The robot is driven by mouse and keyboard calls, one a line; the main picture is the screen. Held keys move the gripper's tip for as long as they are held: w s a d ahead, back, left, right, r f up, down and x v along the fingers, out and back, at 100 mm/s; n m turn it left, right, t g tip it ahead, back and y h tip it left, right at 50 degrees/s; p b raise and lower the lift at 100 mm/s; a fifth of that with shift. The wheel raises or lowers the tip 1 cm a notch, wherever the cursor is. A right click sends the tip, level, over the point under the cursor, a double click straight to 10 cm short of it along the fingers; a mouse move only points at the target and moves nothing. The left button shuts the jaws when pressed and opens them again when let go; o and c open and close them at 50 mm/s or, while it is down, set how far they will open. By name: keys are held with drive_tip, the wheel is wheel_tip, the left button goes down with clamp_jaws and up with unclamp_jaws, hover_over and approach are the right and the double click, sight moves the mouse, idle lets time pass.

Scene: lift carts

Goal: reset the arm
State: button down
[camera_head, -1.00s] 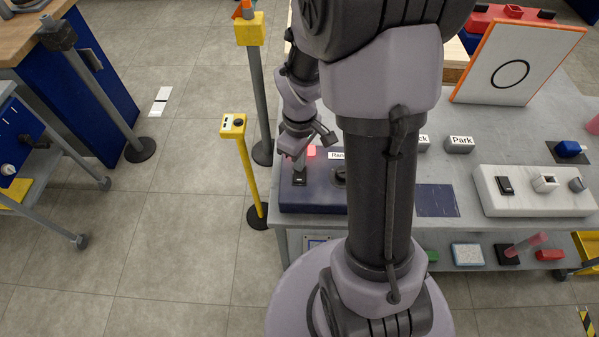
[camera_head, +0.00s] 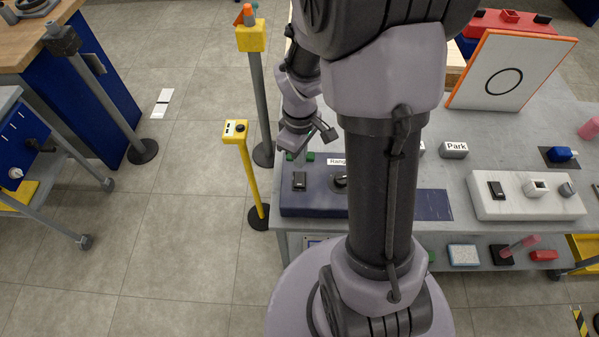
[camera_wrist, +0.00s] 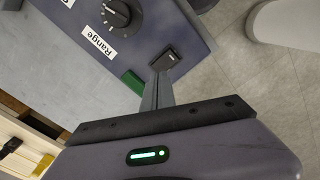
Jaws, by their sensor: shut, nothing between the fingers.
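My gripper (camera_head: 290,154) is shut and empty, above the back left of the dark blue panel (camera_head: 315,205). In the wrist view its closed fingers (camera_wrist: 160,78) point toward a black rocker switch (camera_wrist: 165,59), which also shows in the head view (camera_head: 299,181). I cannot tell the exact gap, but the fingers look clear of the switch. My arm reaches forward and down over the grey table (camera_head: 450,175). A green block (camera_wrist: 133,82) lies beside the switch. A black knob (camera_wrist: 116,13) with a "Range" label (camera_wrist: 98,42) is on the same panel.
A yellow-topped post (camera_head: 236,130) stands left of the table, with a taller post (camera_head: 251,38) behind. A white panel (camera_head: 525,208) with controls and a white board (camera_head: 512,72) sit on the right. A blue cart (camera_head: 22,150) is far left.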

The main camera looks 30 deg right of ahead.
drive_tip(key=shift+r+p, duration=0.6)
drive_tip(key=shift+r, duration=0.4)
